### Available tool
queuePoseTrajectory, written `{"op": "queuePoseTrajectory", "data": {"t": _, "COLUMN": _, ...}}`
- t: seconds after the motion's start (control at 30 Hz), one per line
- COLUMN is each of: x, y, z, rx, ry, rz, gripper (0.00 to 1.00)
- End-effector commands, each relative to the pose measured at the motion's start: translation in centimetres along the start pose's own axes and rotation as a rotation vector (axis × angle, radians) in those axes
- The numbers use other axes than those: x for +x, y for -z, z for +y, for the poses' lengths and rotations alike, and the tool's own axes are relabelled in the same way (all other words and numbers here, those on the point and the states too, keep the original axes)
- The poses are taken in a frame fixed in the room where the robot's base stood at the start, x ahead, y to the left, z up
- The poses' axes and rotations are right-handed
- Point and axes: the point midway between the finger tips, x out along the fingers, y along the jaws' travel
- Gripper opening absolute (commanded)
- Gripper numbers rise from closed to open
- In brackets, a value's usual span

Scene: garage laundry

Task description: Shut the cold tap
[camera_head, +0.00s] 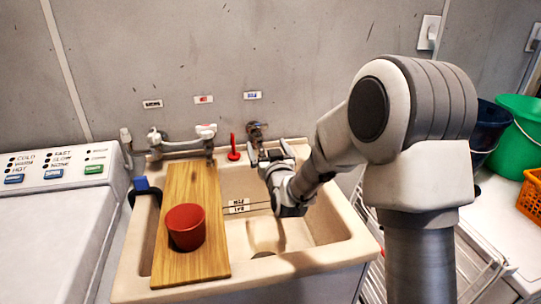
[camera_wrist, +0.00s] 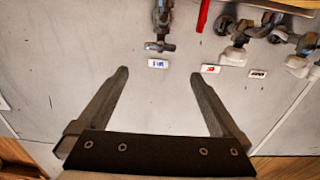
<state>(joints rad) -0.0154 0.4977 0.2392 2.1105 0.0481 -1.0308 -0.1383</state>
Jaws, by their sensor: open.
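The tap under the blue-marked label (camera_head: 252,96), which I take as the cold tap (camera_head: 256,131), is on the wall behind the sink (camera_head: 325,222). In the wrist view the cold tap (camera_wrist: 161,22) is grey metal, with a short crossbar handle (camera_wrist: 160,46) beside its blue label (camera_wrist: 157,63). My gripper (camera_head: 271,155) is open and empty, just in front of and below the tap in the head view. In the wrist view its fingertips (camera_wrist: 160,73) are spread to either side of the label, apart from the handle. No running water is discernible.
A red upright object (camera_head: 233,150) stands close left of the cold tap. A red-labelled tap (camera_head: 207,132) is further left. A wooden board (camera_head: 190,264) with a red cup (camera_head: 186,226) spans the sink's left side. A washer (camera_head: 50,220) stands left; buckets (camera_head: 518,130) are right.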

Motion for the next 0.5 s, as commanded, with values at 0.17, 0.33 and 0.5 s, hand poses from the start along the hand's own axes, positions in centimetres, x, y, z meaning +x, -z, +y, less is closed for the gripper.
{"op": "queuePoseTrajectory", "data": {"t": 0.17, "x": -2.8, "y": 0.1, "z": 0.0, "rx": 0.000, "ry": -0.001, "rz": 0.001, "gripper": 1.00}}
{"op": "queuePoseTrajectory", "data": {"t": 0.33, "x": -4.1, "y": 0.0, "z": 0.0, "rx": 0.001, "ry": -0.001, "rz": 0.001, "gripper": 1.00}}
{"op": "queuePoseTrajectory", "data": {"t": 0.5, "x": -4.4, "y": 0.0, "z": 0.0, "rx": 0.001, "ry": -0.001, "rz": 0.001, "gripper": 1.00}}
